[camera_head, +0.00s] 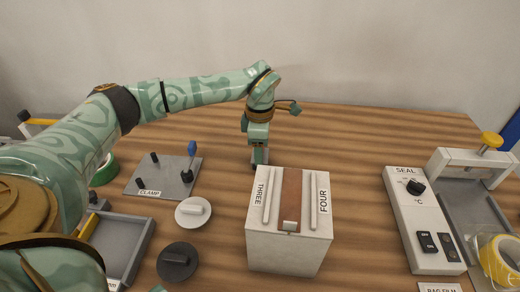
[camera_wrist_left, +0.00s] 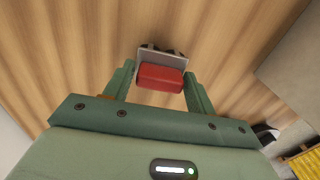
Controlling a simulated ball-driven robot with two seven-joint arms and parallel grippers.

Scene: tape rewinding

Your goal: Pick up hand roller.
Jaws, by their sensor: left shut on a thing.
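My left gripper (camera_head: 259,158) points down at the table behind the white box. In the left wrist view my left gripper (camera_wrist_left: 158,76) is shut on a red block-like handle (camera_wrist_left: 160,79), with a grey metal part and dark pieces just beyond it. This looks like the hand roller. In the head view it is hidden or too small to make out at the fingertips. Whether it still touches the wood cannot be told. My right gripper is in neither view.
The white box (camera_head: 289,250) with THREE and FOUR labels stands just in front. A clamp plate (camera_head: 145,182), a white disc (camera_head: 193,212) and a dark disc (camera_head: 178,262) lie left. The sealer (camera_head: 422,235) and yellow tape roll (camera_head: 497,262) are right. The back right table is clear.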

